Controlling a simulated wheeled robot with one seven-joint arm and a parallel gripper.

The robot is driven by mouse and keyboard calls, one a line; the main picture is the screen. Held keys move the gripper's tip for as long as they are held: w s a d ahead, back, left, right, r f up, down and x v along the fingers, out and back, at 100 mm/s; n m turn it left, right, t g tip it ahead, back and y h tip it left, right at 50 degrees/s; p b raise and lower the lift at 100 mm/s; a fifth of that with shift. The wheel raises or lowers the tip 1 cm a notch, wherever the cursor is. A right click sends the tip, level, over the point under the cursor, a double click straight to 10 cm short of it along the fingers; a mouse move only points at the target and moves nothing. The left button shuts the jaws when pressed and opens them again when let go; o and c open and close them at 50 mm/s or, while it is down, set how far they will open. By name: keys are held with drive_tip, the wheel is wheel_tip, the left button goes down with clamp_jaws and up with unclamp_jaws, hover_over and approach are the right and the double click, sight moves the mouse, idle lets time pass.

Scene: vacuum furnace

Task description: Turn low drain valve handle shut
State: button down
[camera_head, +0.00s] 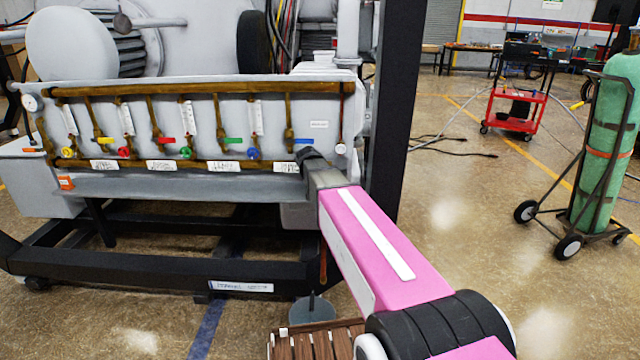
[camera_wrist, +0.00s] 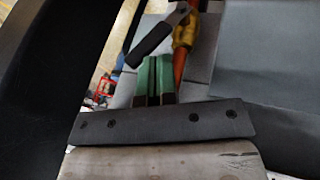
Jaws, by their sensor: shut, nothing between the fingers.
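In the wrist view, a lever handle (camera_wrist: 158,36) with a dark grip and a bare grey metal end slants up to the right. It joins a brass-orange valve body (camera_wrist: 185,32) at its upper right. My gripper (camera_wrist: 156,62) shows there as two green fingers close together, shut and empty. The fingertips are just below the handle's dark grip in the picture; I cannot tell whether they touch it. In the head view my arm hides the gripper's fingers and the drain valve. A rusty pipe (camera_head: 323,264) shows just left of my arm, below the panel.
A row of brass pipes with coloured tags (camera_head: 185,140) runs along the grey panel above. A round grey container (camera_head: 312,309) and a wooden slatted pallet (camera_head: 300,347) are below.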

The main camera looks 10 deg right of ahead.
drive_tip(key=shift+x, duration=1.15)
drive_tip(key=shift+s+d, duration=0.1)
drive_tip(key=shift+d, duration=0.2)
drive_tip(key=s+d+f+m+t+y, duration=0.1)
drive_tip(key=d+f+y, duration=0.3)
drive_tip(key=d+y, duration=0.1)
drive_tip(key=shift+d+f+y, duration=0.2)
drive_tip(key=shift+d+y, duration=0.2)
drive_tip(key=shift+d, duration=0.15)
drive_tip(key=shift+s+f, duration=0.1)
idle(0.4)
drive_tip(key=shift+a, duration=0.1)
idle(0.3)
